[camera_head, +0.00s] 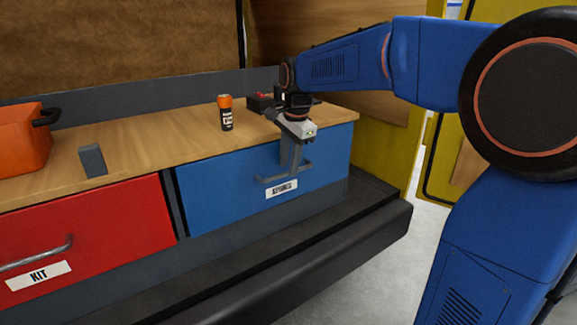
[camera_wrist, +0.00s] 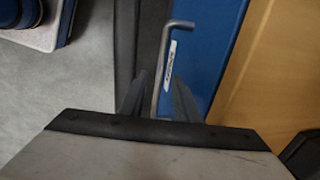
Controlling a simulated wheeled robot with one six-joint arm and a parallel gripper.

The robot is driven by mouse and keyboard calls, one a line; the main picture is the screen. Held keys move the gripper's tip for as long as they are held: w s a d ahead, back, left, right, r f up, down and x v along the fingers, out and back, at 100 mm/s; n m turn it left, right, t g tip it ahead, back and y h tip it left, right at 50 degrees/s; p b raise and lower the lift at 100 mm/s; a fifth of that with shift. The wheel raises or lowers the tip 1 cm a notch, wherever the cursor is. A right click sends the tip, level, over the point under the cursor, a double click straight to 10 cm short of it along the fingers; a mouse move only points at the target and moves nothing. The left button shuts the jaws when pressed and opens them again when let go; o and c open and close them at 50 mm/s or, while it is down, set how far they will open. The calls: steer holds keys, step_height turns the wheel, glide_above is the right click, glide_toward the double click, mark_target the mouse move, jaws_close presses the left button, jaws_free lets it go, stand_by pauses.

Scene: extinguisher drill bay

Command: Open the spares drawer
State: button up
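The spares drawer (camera_head: 234,194) has a blue front with a white SPARES label (camera_head: 281,188) and looks closed under the wooden worktop. Its grey bar handle (camera_head: 266,180) runs across the front; in the wrist view the handle (camera_wrist: 166,50) shows as a bent bar against the blue front. My gripper (camera_head: 290,168) points down at the handle. In the wrist view my gripper (camera_wrist: 158,88) has its two dark fingers apart, with the bar between them and a visible gap on each side.
A red KIT drawer (camera_head: 95,235) is left of the blue one. On the worktop (camera_head: 150,145) stand an orange case (camera_head: 18,140), a grey block (camera_head: 92,160), an orange-and-black can (camera_head: 226,113) and a dark red item (camera_head: 261,102). A dark bumper ledge (camera_head: 330,250) runs below.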

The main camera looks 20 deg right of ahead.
steer(key=shift+w+f, duration=0.1)
steer(key=shift+f, duration=0.55)
jaws_close()
steer(key=s+d, duration=0.4)
steer(key=s, duration=0.9)
steer(key=s+d, duration=0.4)
steer(key=s, duration=0.9)
steer(key=shift+s+d, duration=0.25)
steer(key=shift+d, duration=0.05)
jaws_free()
